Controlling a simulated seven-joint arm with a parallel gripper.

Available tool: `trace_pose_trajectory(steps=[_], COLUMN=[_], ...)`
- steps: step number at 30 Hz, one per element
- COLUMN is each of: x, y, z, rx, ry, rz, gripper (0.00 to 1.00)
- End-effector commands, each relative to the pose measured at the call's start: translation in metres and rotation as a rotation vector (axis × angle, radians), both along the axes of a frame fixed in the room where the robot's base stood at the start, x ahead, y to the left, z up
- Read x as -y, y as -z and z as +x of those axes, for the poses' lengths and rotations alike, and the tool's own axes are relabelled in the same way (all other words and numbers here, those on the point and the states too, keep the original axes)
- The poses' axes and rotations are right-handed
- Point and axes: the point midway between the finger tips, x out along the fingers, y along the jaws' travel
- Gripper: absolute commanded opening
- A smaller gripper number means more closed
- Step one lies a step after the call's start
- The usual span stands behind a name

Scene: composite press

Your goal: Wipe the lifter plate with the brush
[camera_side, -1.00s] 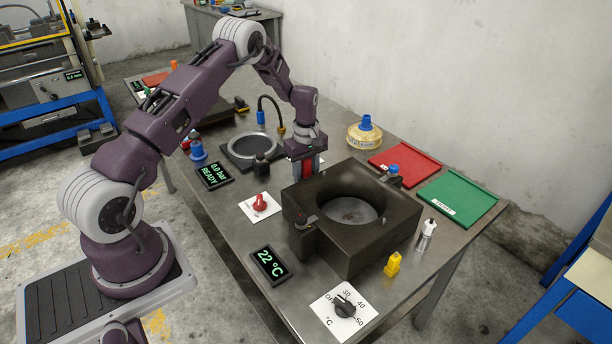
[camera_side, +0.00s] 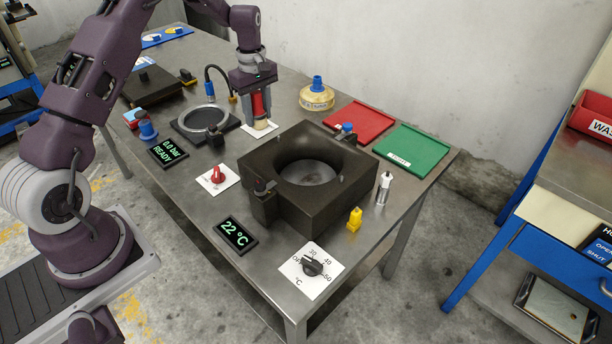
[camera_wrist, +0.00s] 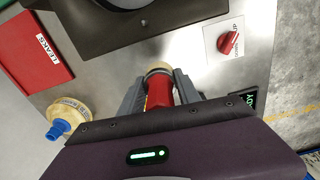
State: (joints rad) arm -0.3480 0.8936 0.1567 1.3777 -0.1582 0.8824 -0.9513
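My gripper (camera_side: 259,115) is shut on the red handle of the brush (camera_side: 258,103). The brush points down, its pale tip low over a white patch on the bench, behind the dark block. I cannot tell whether the tip touches. The wrist view shows the brush (camera_wrist: 159,92) between both fingers, pale end outward. The lifter plate (camera_side: 308,173) is the grey disc at the bottom of the round bore in the dark block (camera_side: 345,205). It looks plain grey. My gripper is clear of the bore, to its back left.
A red tray (camera_side: 357,122), a green tray (camera_side: 412,148) and a yellowish blue-capped bottle (camera_side: 316,96) stand at the back right. A ring fixture (camera_side: 203,118) is left of my gripper. A red knob (camera_side: 217,175) and a 22 °C display (camera_side: 237,235) lie left of the block.

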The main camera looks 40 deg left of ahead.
Motion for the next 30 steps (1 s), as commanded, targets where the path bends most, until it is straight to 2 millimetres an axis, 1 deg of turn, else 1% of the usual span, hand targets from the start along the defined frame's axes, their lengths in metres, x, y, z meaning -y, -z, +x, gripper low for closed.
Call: trace_pose_trajectory(steps=[1, 5, 6, 8, 11, 18, 23, 30], x=[0.0, 0.0, 0.0, 0.0, 0.0, 0.0, 0.034, 0.092], y=[0.0, 0.0, 0.0, 0.0, -0.007, -0.053, -0.051, -0.05], z=[0.0, 0.0, 0.0, 0.0, 0.001, 0.001, 0.003, 0.002], rx=[0.0, 0.0, 0.0, 0.0, 0.001, 0.003, 0.0, -0.001], ry=[0.0, 0.0, 0.0, 0.0, 0.0, 0.001, 0.006, 0.006], rz=[0.0, 0.0, 0.0, 0.0, 0.001, 0.002, 0.0, 0.0], gripper=[0.29, 0.04, 0.0, 0.0, 0.0, 0.0, 0.0, 0.0])
